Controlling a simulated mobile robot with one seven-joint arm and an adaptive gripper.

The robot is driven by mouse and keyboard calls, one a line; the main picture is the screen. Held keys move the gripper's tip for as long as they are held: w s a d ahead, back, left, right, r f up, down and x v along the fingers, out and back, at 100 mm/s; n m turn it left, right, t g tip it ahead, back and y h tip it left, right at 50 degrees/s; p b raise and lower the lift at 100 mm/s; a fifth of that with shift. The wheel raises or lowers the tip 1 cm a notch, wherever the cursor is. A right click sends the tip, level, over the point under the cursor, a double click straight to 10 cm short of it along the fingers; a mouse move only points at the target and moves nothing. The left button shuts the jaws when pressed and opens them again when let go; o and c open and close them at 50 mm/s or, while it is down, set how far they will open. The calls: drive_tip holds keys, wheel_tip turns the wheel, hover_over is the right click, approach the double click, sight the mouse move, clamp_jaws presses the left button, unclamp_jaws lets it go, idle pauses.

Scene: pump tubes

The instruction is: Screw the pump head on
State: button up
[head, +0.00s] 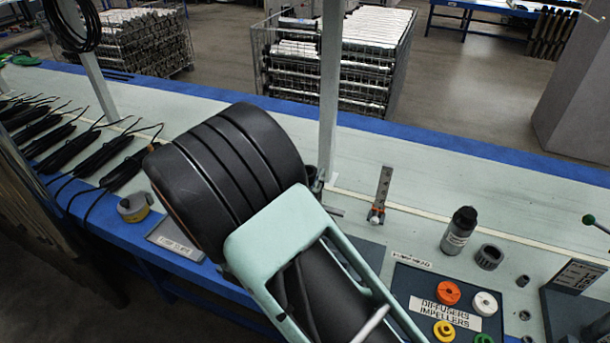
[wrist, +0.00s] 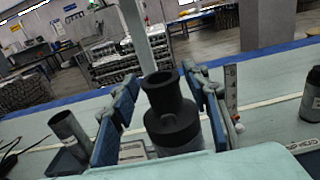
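In the wrist view, my gripper (wrist: 160,84) has its two blue finger pads on either side of a black pump head (wrist: 171,112). The pads look to meet it near its flared upper rim, with a gap beside the lower left part. A wider black collar is below the rim, and a blue-grey cylinder (wrist: 196,148) shows under it; I cannot tell whether they are joined. A dark grey tube (wrist: 69,132) stands slightly tilted in the picture to the left, apart from my gripper. In the head view my own arm hides the gripper and the pump head.
A post (head: 330,90) rises from the bench beyond my arm. Black cable bundles (head: 105,158) and a tape roll (head: 133,207) lie left.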

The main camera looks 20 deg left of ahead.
drive_tip(key=shift+o, duration=0.3)
drive_tip(key=shift+f, duration=0.15)
drive_tip(key=shift+s, duration=0.1)
drive_tip(key=shift+s, duration=0.3)
drive_tip(key=s, duration=1.1)
drive_tip(key=shift+a, duration=0.45)
